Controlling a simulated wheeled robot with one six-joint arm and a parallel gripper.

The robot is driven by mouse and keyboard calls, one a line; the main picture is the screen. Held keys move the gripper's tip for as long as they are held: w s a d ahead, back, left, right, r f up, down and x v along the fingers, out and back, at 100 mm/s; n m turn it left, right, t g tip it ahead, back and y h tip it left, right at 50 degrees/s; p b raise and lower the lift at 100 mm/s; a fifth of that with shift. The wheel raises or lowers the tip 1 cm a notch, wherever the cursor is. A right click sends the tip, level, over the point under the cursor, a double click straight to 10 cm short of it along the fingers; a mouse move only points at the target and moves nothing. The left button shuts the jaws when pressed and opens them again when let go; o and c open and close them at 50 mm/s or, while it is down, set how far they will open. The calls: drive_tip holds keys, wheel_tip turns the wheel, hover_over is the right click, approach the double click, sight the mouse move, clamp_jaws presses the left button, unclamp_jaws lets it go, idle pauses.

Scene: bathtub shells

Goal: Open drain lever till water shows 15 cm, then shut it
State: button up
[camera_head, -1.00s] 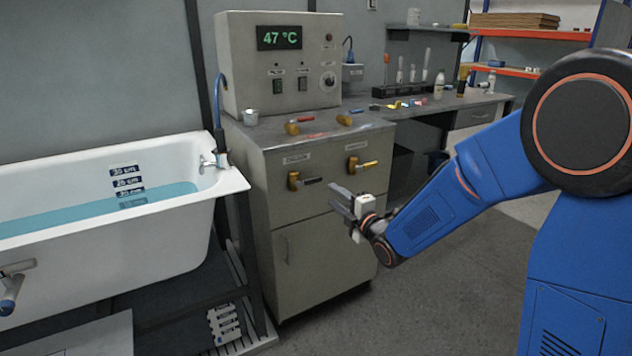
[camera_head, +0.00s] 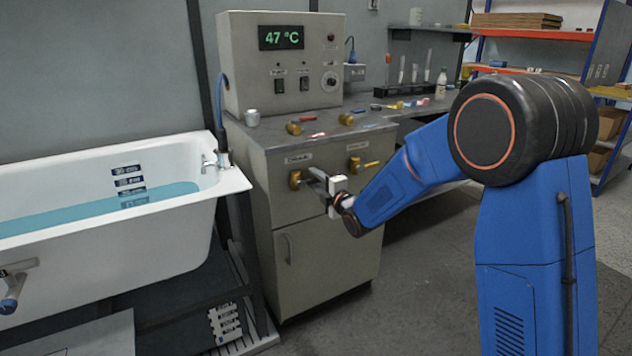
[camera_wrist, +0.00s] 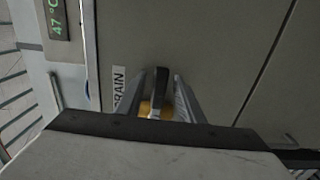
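The drain lever has a brass body (camera_head: 294,180) on the grey cabinet front, under a label. The wrist view shows its dark handle (camera_wrist: 160,92) beside the word DRAIN. My gripper (camera_head: 316,181) is at the handle with its fingers parted, one on each side of it; small gaps show in the wrist view (camera_wrist: 163,98). The handle is mostly hidden in the head view. The white bathtub (camera_head: 205,192) holds blue water (camera_head: 95,208). Its surface lies near the third depth label (camera_head: 132,191) from the top; the lowest label is under water.
A second brass lever (camera_head: 356,164) is to the right on the same cabinet (camera_head: 325,245). A control box (camera_head: 282,62) on top reads 47 °C. The floor in front is clear.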

clamp_jaws()
drive_tip(key=f+m, duration=0.1)
drive_tip(key=m, duration=0.1)
drive_tip(key=f+m, duration=0.1)
drive_tip(key=m, duration=0.1)
drive_tip(key=a+f+m, duration=0.1)
drive_tip(key=m, duration=0.2)
drive_tip(key=shift+s+f, duration=0.35)
drive_tip(key=shift+s+a+f+m, duration=0.15)
drive_tip(key=shift+a+f+m, duration=0.1)
drive_tip(key=shift+m, duration=0.45)
drive_tip(key=shift+s+a+f+m, duration=0.1)
drive_tip(key=shift+f+m, duration=0.15)
drive_tip(key=shift+m, duration=0.45)
